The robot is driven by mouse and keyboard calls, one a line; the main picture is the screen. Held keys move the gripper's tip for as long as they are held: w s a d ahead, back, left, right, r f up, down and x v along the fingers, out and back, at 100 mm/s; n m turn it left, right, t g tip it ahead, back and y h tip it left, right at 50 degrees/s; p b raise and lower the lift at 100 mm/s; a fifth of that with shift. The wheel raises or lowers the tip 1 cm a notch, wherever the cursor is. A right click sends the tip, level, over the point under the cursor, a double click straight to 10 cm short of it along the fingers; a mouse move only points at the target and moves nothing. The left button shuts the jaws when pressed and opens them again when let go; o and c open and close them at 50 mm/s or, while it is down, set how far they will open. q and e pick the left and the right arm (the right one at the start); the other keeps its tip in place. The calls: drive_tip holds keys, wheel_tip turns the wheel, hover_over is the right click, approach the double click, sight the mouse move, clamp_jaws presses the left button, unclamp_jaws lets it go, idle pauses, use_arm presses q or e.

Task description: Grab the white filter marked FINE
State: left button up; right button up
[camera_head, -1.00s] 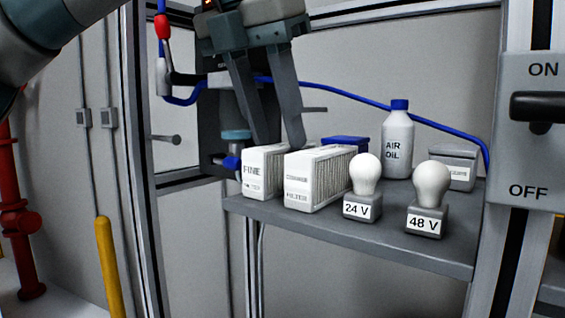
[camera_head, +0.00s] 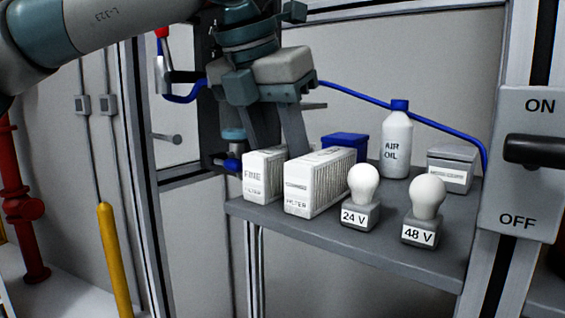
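The white filter marked FINE (camera_head: 257,178) stands upright at the left end of the grey shelf (camera_head: 350,245). A second white filter (camera_head: 312,190) stands close to its right; its upper label is too small to read surely, with FILTER below. My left gripper (camera_head: 278,148) points down over the back part of the FINE filter, its two fingers apart. One finger is at the filter's left rear, the other near the gap between the filters. The fingertips are partly hidden, and I cannot tell whether they touch it. My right gripper is not in view.
On the shelf are a 24 V bulb (camera_head: 361,190), a 48 V bulb (camera_head: 425,205), an AIR OIL bottle (camera_head: 397,145), a blue box (camera_head: 345,145) and a grey lidded box (camera_head: 452,170). A blue cable (camera_head: 365,100) runs behind. An ON/OFF switch (camera_head: 535,150) is at right.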

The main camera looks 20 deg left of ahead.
use_arm(q)
drive_tip(key=shift+f+b, duration=0.2)
drive_tip(key=shift+b, duration=0.35)
idle(0.9)
drive_tip(key=shift+c, duration=0.7)
drive_tip(key=c, duration=0.7)
